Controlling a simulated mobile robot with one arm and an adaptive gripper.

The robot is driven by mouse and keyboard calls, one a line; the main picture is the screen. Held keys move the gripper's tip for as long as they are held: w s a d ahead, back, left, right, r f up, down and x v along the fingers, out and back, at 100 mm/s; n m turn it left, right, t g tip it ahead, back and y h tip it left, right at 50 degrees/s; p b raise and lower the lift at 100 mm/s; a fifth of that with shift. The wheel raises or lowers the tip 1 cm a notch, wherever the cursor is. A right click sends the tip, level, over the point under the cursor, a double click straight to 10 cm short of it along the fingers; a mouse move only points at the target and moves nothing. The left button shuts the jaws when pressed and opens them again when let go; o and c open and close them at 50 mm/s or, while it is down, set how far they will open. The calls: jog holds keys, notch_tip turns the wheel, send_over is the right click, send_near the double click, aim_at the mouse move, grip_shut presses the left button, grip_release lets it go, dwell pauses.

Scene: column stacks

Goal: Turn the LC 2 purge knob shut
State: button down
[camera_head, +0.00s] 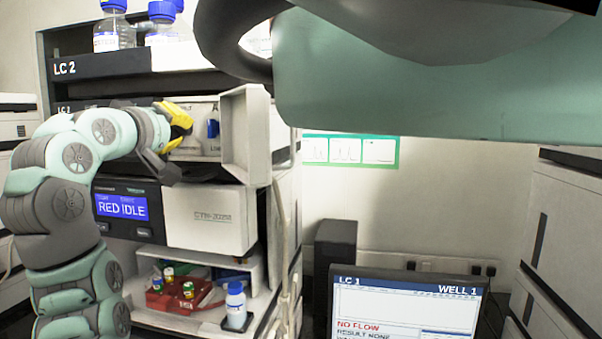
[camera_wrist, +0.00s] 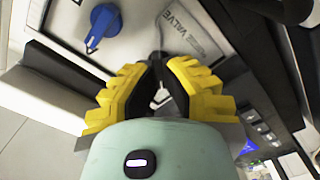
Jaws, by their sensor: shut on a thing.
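My gripper (camera_head: 168,137) reaches from the left to the front of the instrument stack, with its yellow fingers near the pale panel. A "VALVE" label (camera_wrist: 182,37) is on the panel just beyond the fingertips. A separate blue knob (camera_wrist: 102,27) stands to the upper left, clear of the fingers. It also shows in the head view (camera_head: 212,129), right of my gripper.
An open pale door or box (camera_head: 247,135) juts out right of the blue knob. The LC 2 tray (camera_head: 115,64) above carries blue-capped bottles (camera_head: 113,33). Below are a "RED IDLE" display (camera_head: 122,207) and a red vial rack (camera_head: 172,302). A monitor (camera_head: 407,305) reads LC 1, NO FLOW.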

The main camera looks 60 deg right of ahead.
jog(key=f+m+b, duration=0.1)
jog(key=m+b, duration=0.1)
jog(key=b, duration=0.1)
jog(key=m+b, duration=0.3)
jog(key=b, duration=0.3)
jog(key=shift+r+m, duration=0.15)
jog(key=shift+m, duration=0.15)
jog(key=m+b, duration=0.4)
jog(key=shift+s+r+m, duration=0.1)
jog(key=shift+r+m, duration=0.25)
jog(key=shift+m, duration=0.05)
jog(key=c, duration=1.1)
grip_release()
jog(key=shift+r, duration=0.1)
